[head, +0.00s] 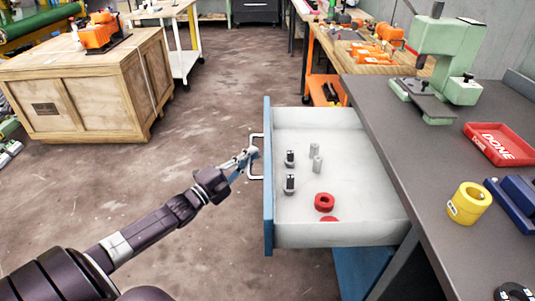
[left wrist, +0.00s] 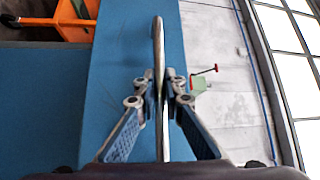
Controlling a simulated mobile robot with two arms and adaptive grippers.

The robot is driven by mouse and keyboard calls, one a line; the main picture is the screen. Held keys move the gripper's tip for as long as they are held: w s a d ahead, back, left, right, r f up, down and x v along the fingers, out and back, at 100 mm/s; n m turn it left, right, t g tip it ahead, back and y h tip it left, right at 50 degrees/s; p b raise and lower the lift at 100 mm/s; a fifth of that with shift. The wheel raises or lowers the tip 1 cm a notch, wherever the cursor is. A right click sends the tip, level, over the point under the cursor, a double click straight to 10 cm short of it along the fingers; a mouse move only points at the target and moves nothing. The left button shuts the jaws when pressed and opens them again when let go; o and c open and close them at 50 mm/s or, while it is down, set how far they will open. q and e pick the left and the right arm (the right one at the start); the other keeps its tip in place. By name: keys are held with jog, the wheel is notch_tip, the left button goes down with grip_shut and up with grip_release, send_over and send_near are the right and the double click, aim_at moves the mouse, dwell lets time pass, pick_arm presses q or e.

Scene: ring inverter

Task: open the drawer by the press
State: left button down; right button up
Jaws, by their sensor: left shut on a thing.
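The drawer (head: 330,236) under the grey workbench is pulled well out; its blue front faces left in the head view. Its white handle (head: 256,178) sticks out from the front. My left gripper (head: 250,155) reaches in from the left and is shut on the handle. In the left wrist view the fingers (left wrist: 165,85) close on both sides of the handle bar (left wrist: 158,38), against the blue drawer front (left wrist: 115,60). The green press (head: 445,50) stands on the bench above, to the right. My right gripper is not in view.
Inside the drawer lie a red ring (head: 324,202), a partly hidden red piece, grey pins (head: 317,165) and dark-and-silver parts (head: 290,184). On the bench are a red tray (head: 500,144) and a yellow ring (head: 469,203). A wooden crate (head: 75,95) stands left. The floor between is clear.

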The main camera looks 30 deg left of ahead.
pick_arm(q)
jog(key=shift+s+a+f, duration=0.2)
jog(key=shift+s+a, duration=0.35)
jog(key=shift+a, duration=0.15)
jog(key=c, duration=2)
grip_release()
jog(key=shift+r, duration=0.1)
jog(key=v, duration=1.2)
jog(key=shift+a+r, duration=0.1)
